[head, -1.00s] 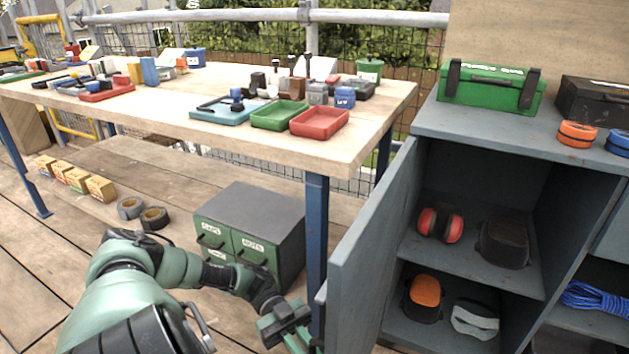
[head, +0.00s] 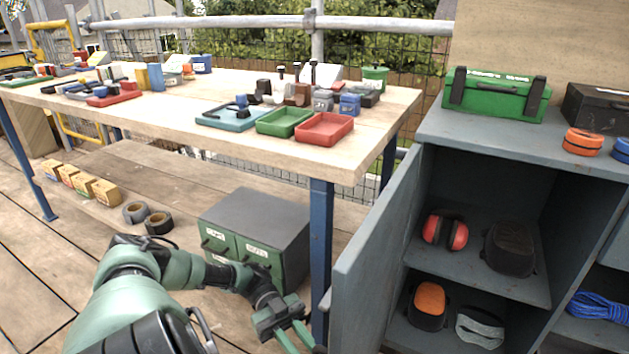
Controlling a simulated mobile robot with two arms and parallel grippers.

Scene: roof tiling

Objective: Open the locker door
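The grey locker (head: 475,138) stands at the right. Its door (head: 375,255) is swung wide open to the left, showing the two shelf spaces inside. A small pale handle (head: 325,300) shows at the door's outer edge, low in the picture. My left gripper (head: 293,338) is just left of that edge, near the blue table leg. Its two green fingers are apart with nothing seen between them, and it looks clear of the handle. The fingertips are close to the bottom of the picture. My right gripper is not in view.
Inside the locker are red ear defenders (head: 445,231), a dark pad (head: 510,248), an orange and black item (head: 428,304) and a grey one (head: 480,327). The workbench (head: 180,115), its blue leg (head: 321,250) and a green drawer cabinet (head: 255,235) stand close to my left arm.

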